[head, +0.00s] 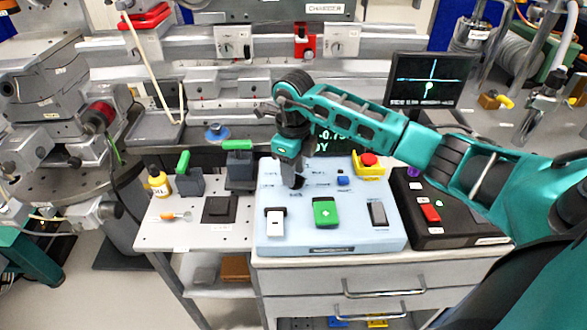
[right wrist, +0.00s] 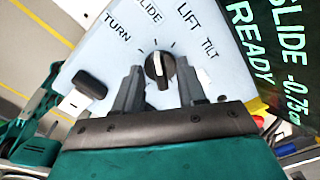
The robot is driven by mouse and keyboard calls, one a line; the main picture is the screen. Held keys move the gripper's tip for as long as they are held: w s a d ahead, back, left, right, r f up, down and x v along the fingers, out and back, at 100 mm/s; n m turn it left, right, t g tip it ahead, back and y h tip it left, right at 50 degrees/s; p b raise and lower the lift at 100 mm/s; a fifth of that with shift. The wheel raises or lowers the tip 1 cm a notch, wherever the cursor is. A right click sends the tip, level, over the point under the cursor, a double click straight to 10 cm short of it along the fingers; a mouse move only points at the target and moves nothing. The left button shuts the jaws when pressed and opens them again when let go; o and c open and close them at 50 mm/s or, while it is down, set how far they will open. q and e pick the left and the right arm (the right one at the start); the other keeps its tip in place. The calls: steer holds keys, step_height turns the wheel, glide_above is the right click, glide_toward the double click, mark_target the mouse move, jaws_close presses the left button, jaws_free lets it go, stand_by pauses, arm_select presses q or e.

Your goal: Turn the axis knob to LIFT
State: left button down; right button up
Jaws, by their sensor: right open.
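The axis knob (right wrist: 160,70) is a black round knob with a white pointer line, on a pale blue panel (right wrist: 95,60). The labels TURN, SLIDE, LIFT and TILT stand around it, and its line appears to point toward SLIDE. My right gripper (right wrist: 159,84) is open, with one finger on each side of the knob; contact cannot be told. In the head view my right gripper (head: 294,180) points down at the panel's back left and hides the knob. The screen (right wrist: 265,50) behind reads SLIDE, -0.75 and READY. My left gripper is out of view.
On the panel are a white switch (head: 275,222), a green button (head: 325,212) and a grey switch (head: 378,213). A red emergency button (head: 369,160) stands at its back right. A black box (head: 428,225) is to the right; a yellow bottle (head: 159,182) stands left.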

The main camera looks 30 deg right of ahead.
steer(key=shift+f, duration=0.1)
steer(key=shift+c, duration=0.2)
jaws_close()
stand_by(0.5)
steer(key=m+p, duration=0.1)
steer(key=m, duration=0.3)
steer(key=shift+d, duration=0.1)
steer(key=shift+m+p, duration=0.65)
steer(key=shift+m, duration=1.05)
steer(key=shift+w+m, duration=0.1)
steer(key=shift+m, duration=0.2)
steer(key=shift+o, duration=0.2)
jaws_free()
